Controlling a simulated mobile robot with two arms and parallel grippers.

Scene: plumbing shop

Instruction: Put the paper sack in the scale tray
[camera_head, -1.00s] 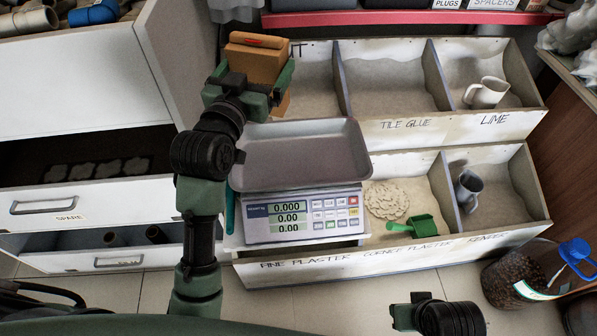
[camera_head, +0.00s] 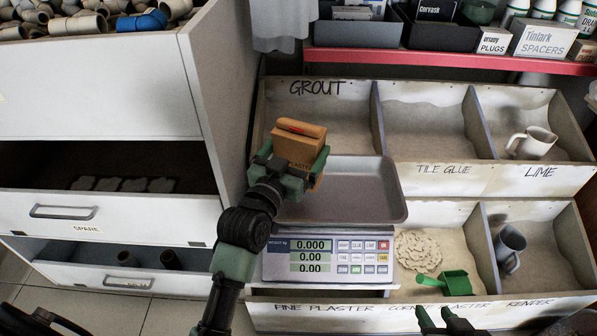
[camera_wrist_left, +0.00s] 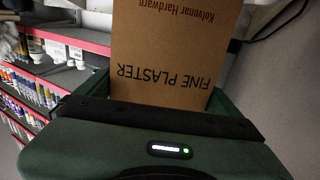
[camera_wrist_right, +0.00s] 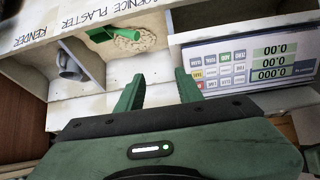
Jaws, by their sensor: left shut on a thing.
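The paper sack (camera_head: 298,148) is a brown block with an orange-red mark on top. It reads FINE PLASTER in the left wrist view (camera_wrist_left: 170,50). My left gripper (camera_head: 290,170) is shut on it and holds it upright over the back left of the scale tray (camera_head: 365,190). The gripper and arm hide the tray's left edge and the sack's lower part, so I cannot tell whether the sack touches the tray. The scale display (camera_head: 310,256) reads 0.000. My right gripper (camera_wrist_right: 158,92) is open and empty, low at the front right, in front of the bins.
Bins of powder surround the scale, with a grey mug (camera_head: 509,247), a white mug (camera_head: 531,143) and a green scoop (camera_head: 447,285) in them. A red shelf (camera_head: 450,63) runs behind. White drawers (camera_head: 75,212) stand open on the left.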

